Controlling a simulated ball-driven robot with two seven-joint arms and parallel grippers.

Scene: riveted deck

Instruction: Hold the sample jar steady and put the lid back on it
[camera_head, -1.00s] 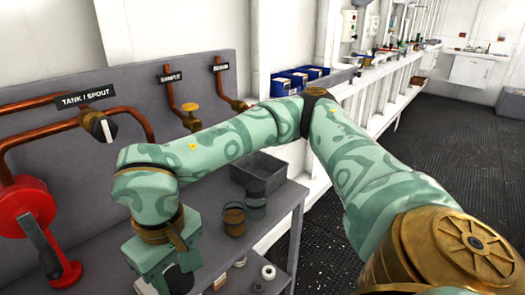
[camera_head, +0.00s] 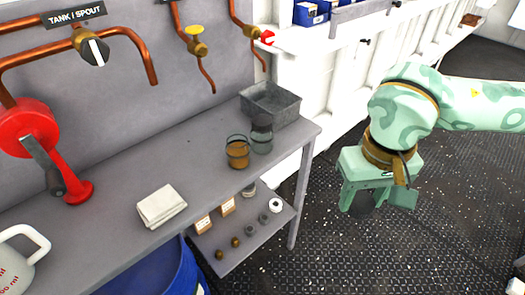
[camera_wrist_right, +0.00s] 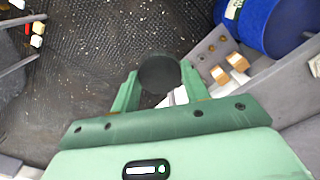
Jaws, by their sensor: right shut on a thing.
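Two small jars stand side by side on the grey bench (camera_head: 205,140): an amber-brown jar (camera_head: 237,157) and a greyish clear jar (camera_head: 262,143). I cannot tell which is the sample jar. My right gripper (camera_head: 372,200) is out over the floor, right of the bench and apart from both jars. It is shut on a dark round disc, which looks like the lid (camera_head: 362,203). In the right wrist view, the lid (camera_wrist_right: 160,73) sits between the fingers of the right gripper (camera_wrist_right: 158,80). My left gripper is not in view.
A grey open bin (camera_head: 270,103) stands behind the jars. A folded white cloth (camera_head: 161,206) and a white jug (camera_head: 22,255) are at left. Pipes and a red fitting (camera_head: 40,140) line the back. A lower shelf (camera_head: 225,258) holds small items. Dark floor lies right.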

